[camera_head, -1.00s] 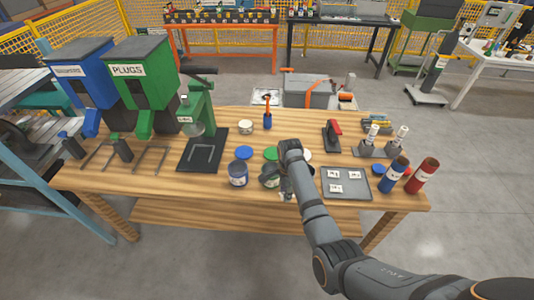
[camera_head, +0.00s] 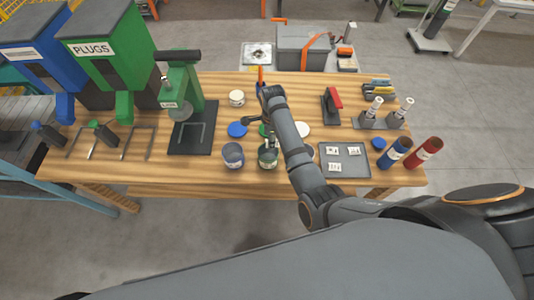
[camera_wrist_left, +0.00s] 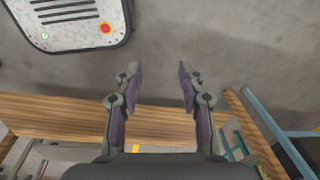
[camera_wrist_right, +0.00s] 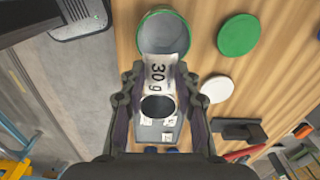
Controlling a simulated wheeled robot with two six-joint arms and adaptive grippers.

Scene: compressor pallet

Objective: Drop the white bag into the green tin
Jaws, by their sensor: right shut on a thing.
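The green tin (camera_head: 268,161) stands open near the table's front edge, and its green rim and grey inside show in the right wrist view (camera_wrist_right: 163,35). My right gripper (camera_wrist_right: 160,72) is shut on the white bag (camera_wrist_right: 158,77), marked "30 g". In that view the bag's far end overlaps the tin's near rim; I cannot tell how far it is inside. In the head view the right gripper (camera_head: 270,143) is just over the green tin, and the bag is hardly visible. My left gripper (camera_wrist_left: 160,85) is open and empty, away from the tins.
A blue tin (camera_head: 232,155) stands left of the green tin. Another dark open tin (camera_wrist_right: 158,107) shows beyond the bag. A green lid (camera_wrist_right: 239,35) and a white lid (camera_wrist_right: 217,89) lie flat nearby. A grey tray (camera_head: 355,155) with several small white bags lies to the right.

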